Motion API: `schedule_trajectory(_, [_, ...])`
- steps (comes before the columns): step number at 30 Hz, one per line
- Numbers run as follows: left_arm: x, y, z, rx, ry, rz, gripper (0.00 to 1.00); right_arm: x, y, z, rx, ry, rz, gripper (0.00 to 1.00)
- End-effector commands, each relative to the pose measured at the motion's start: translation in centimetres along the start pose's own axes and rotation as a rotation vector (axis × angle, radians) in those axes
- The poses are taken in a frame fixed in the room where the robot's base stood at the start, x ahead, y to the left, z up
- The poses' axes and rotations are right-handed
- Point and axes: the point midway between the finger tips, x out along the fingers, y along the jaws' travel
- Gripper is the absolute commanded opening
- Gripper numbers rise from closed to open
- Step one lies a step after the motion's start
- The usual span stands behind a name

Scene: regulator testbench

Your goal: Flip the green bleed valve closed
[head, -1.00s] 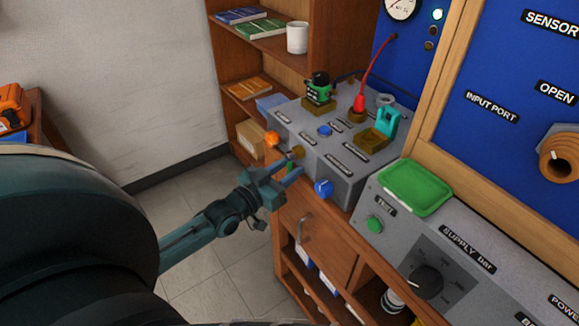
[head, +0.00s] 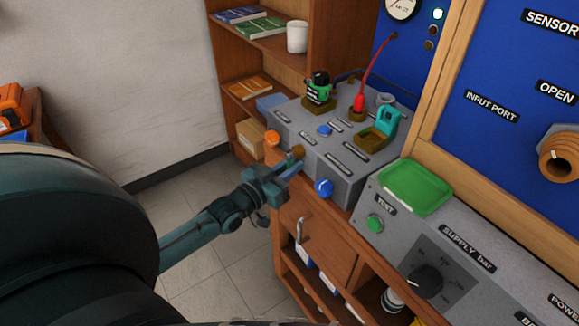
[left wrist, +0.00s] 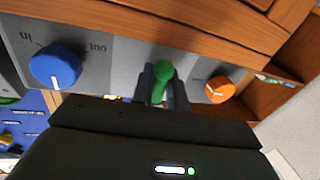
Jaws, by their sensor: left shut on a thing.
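The green bleed valve handle (left wrist: 162,74) shows in the left wrist view, between the two fingers of my left gripper (left wrist: 162,90). The fingers are shut on it. The gripper hides the green handle there. My right gripper is not in view.
A blue knob (left wrist: 56,66) and an orange knob (left wrist: 219,89) flank the green handle on the box front. A green tray (head: 415,186) lies on the supply unit. A wooden cabinet (head: 318,240) stands below. The floor at left is clear.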

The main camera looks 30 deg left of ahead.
Motion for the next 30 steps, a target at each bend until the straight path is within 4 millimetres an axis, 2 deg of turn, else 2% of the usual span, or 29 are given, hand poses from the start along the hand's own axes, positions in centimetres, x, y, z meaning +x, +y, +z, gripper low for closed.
schedule_trajectory(6, [0.06, -0.31, -0.01, 0.086, 0.017, 0.001, 0.0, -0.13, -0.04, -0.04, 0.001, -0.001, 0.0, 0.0])
schedule_trajectory(12, [0.06, -0.31, -0.01, 0.086, 0.017, 0.001, 0.0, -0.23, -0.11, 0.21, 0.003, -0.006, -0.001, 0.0])
schedule_trajectory(13, [0.06, -0.31, -0.01, 0.086, 0.017, 0.001, 0.18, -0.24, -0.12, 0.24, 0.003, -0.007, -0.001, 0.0])
schedule_trajectory(19, [0.06, -0.31, -0.01, 0.085, 0.017, 0.001, 0.34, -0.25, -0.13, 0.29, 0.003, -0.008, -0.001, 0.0])
schedule_trajectory(26, [0.03, -0.3, 0.0, 0.084, 0.017, 0.001, 0.34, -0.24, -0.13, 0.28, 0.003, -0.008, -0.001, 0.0])
schedule_trajectory(30, [-0.68, -0.29, 0.06, 0.083, 0.016, 0.002, 0.34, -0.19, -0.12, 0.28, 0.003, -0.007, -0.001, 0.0])
